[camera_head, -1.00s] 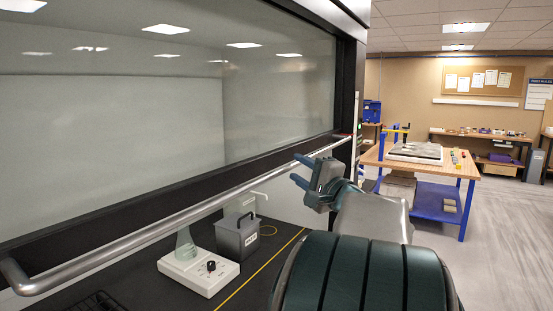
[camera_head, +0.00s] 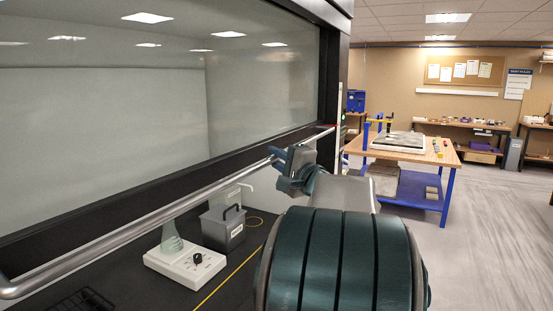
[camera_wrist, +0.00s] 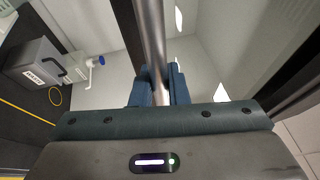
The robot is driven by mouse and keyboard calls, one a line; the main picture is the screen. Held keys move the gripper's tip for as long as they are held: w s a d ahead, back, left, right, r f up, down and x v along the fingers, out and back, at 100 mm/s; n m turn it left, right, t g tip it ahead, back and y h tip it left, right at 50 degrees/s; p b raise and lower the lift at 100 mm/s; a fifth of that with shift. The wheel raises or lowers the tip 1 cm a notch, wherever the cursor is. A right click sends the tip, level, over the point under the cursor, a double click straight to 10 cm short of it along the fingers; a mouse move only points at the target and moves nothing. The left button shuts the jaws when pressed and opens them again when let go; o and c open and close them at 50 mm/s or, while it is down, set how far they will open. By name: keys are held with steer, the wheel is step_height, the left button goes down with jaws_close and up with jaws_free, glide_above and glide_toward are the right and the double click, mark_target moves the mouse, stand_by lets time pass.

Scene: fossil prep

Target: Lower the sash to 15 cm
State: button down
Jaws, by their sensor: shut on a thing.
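The fume hood sash (camera_head: 130,95) is a large glass pane in a dark frame. A long silver handle bar (camera_head: 140,223) runs along its lower edge. My gripper (camera_head: 277,158) is at the bar towards its far right end. In the wrist view the bar (camera_wrist: 152,40) passes between the two blue fingers of my gripper (camera_wrist: 158,84), which is shut on it. Below the sash is an opening above the dark work surface (camera_head: 225,275). The bar hides part of this opening.
Inside the hood stand a white stirrer hotplate (camera_head: 185,266) with a glass flask (camera_head: 171,238), and a grey box (camera_head: 223,228). A black rack (camera_head: 85,300) lies near the front. A wooden table (camera_head: 405,150) stands beyond at right. The floor at right is clear.

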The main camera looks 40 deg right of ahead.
step_height(320, 180, down, 30)
steer(key=b, duration=3.6)
steer(key=shift+f, duration=0.1)
steer(key=c, duration=1.4)
jaws_free()
steer(key=s+f, duration=0.2)
steer(key=s, duration=1.1)
steer(key=shift+s+f+p, duration=0.15)
steer(key=shift+s+p, duration=0.15)
steer(key=shift+p, duration=0.05)
steer(key=shift+a, duration=0.1)
